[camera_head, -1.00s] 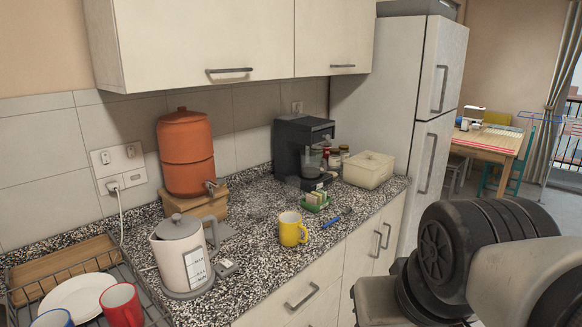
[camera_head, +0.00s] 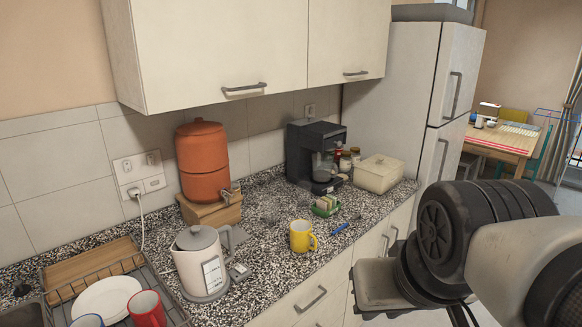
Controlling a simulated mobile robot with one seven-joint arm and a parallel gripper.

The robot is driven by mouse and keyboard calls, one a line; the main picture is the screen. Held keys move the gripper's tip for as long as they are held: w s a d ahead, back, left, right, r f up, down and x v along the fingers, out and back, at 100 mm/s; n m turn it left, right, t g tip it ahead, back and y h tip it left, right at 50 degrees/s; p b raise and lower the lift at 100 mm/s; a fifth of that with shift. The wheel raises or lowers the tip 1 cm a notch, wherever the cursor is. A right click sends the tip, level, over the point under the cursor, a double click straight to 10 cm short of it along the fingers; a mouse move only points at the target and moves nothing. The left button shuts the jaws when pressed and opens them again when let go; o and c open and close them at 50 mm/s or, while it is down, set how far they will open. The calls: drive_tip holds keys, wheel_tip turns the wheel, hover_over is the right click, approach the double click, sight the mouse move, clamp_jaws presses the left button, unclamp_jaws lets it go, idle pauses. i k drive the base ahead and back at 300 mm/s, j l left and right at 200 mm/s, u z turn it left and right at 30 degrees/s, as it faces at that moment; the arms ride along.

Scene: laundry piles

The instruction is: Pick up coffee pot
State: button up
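The coffee pot (camera_head: 325,168) is a glass carafe sitting in the black coffee maker (camera_head: 301,152) at the back of the granite counter. It looks dark and see-through, and its details are small. My arm fills the lower right of the view, in front of the counter and apart from the pot. My gripper's fingers do not show, so I cannot see whether they are open or shut.
A white kettle (camera_head: 201,264), a yellow mug (camera_head: 301,237), a green sponge holder (camera_head: 325,207) and a blue pen-like item (camera_head: 340,229) stand in front on the counter (camera_head: 262,262). A cream container (camera_head: 379,174) and small jars (camera_head: 345,160) sit right of the coffee maker. Cabinets (camera_head: 215,50) hang above.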

sight(323, 165)
drive_tip(key=i+l+u, duration=0.2)
drive_tip(key=u, duration=0.25)
drive_tip(key=i+l+u, duration=0.2)
drive_tip(key=l+u, duration=0.3)
drive_tip(key=i+l+u, duration=0.1)
drive_tip(key=l, duration=0.2)
drive_tip(key=i+l+u, duration=0.15)
drive_tip(key=l, duration=0.2)
drive_tip(key=l+u, duration=0.1)
drive_tip(key=l, duration=0.2)
drive_tip(key=i+l, duration=0.1)
drive_tip(key=l, duration=0.4)
drive_tip(key=i+l, duration=0.1)
drive_tip(key=l, duration=0.4)
drive_tip(key=i+l, duration=0.15)
drive_tip(key=l, duration=0.4)
drive_tip(key=i+l+u, duration=0.1)
drive_tip(key=l, duration=0.4)
drive_tip(key=i+l, duration=0.1)
drive_tip(key=l, duration=0.4)
